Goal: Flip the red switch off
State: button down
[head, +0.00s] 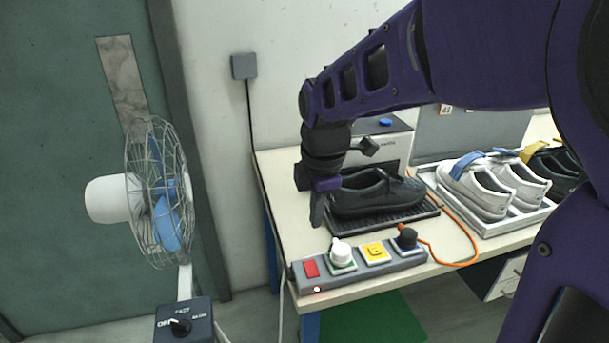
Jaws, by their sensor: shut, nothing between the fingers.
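The red switch (311,268) is at the left end of a grey control strip (346,283) along the table's front left edge. A small bright light with a reddish glow shows on the strip's front face below the switch. Which way the switch is rocked is too small to tell. My gripper (317,222) is shut and empty, pointing down, above and behind the red switch and apart from it. It is beside the toe of a dark shoe (375,195); whether they touch I cannot tell.
The dark shoe rests on a black tray (400,218). White shoes (476,187) stand right. A caged fan (160,195) stands left of the table.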

aim_at(310, 263)
jog(key=f+b, duration=0.1)
jog(key=f, duration=0.3)
jog(key=w+f+b, duration=0.1)
jog(key=f, duration=0.4)
jog(key=w+f+b, duration=0.1)
jog(key=f, duration=0.3)
jog(key=shift+a+f, duration=0.3)
jog(key=shift+f, duration=0.05)
jog(key=shift+w+p, duration=0.1)
jog(key=shift+p, duration=0.2)
